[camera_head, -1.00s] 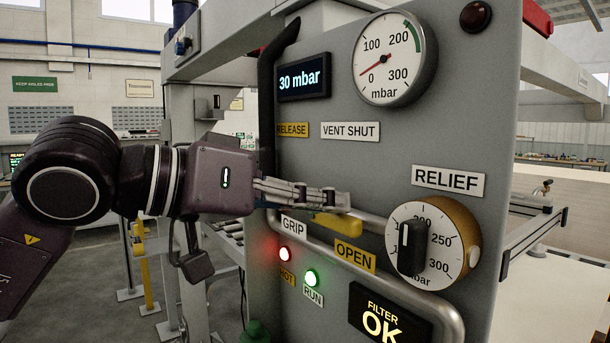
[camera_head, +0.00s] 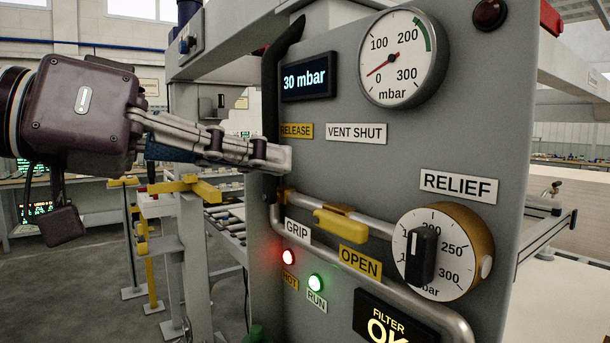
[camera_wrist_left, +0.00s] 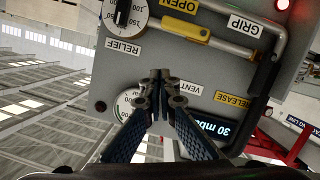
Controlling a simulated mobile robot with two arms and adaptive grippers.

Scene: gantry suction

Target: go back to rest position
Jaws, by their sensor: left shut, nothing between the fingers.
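My left gripper (camera_head: 278,157) comes in from the left in the head view, shut and empty. Its fingertips are in front of the grey panel (camera_head: 400,150), below the VENT SHUT label (camera_head: 356,133) and above the yellow-gripped lever (camera_head: 341,223). It appears apart from the lever; I cannot tell whether it touches the panel. In the left wrist view the closed fingers (camera_wrist_left: 161,78) point toward the panel, with the yellow lever grip (camera_wrist_left: 185,27) beyond them. My right gripper is not in view.
The panel carries a display reading 30 mbar (camera_head: 305,78), a round gauge (camera_head: 398,57) and a RELIEF dial (camera_head: 440,250). A grey pipe (camera_head: 385,290) runs below the lever. A roller conveyor (camera_head: 228,222) and yellow-topped posts stand left of the panel.

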